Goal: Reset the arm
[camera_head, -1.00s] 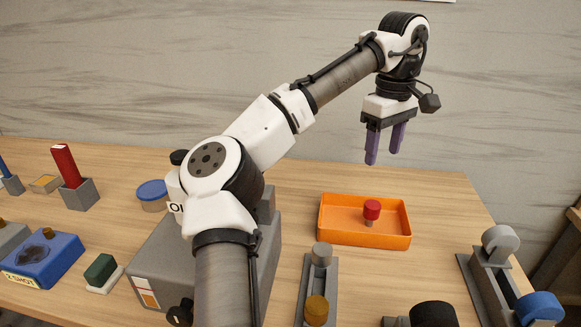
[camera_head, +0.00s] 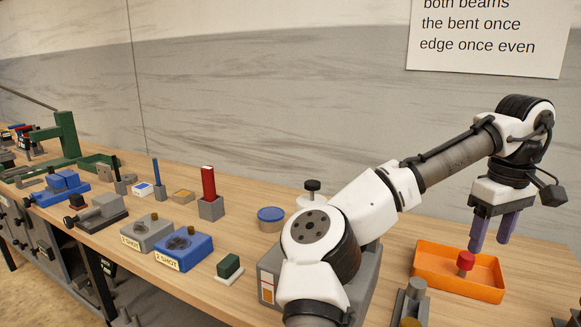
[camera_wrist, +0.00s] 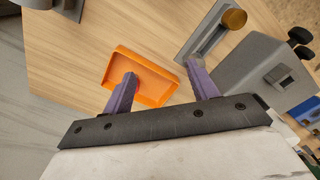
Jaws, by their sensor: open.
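My gripper (camera_head: 494,226) hangs at the right of the head view with its two purple fingers pointing down. The fingers are apart with nothing between them. It hovers above the back part of an orange tray (camera_head: 430,283). A red-topped knob or stamp (camera_head: 465,261) stands in the tray. In the wrist view the open fingers of my gripper (camera_wrist: 165,85) point toward the bench, and the orange tray (camera_wrist: 163,100) lies beyond them. One finger mostly hides the red piece there. My arm is raised and bent at the elbow over the bench.
A red block in a grey holder (camera_head: 210,208), a blue unit (camera_head: 184,251) and a green-topped block (camera_head: 229,267) stand left. A sign (camera_head: 488,38) hangs on the wall.

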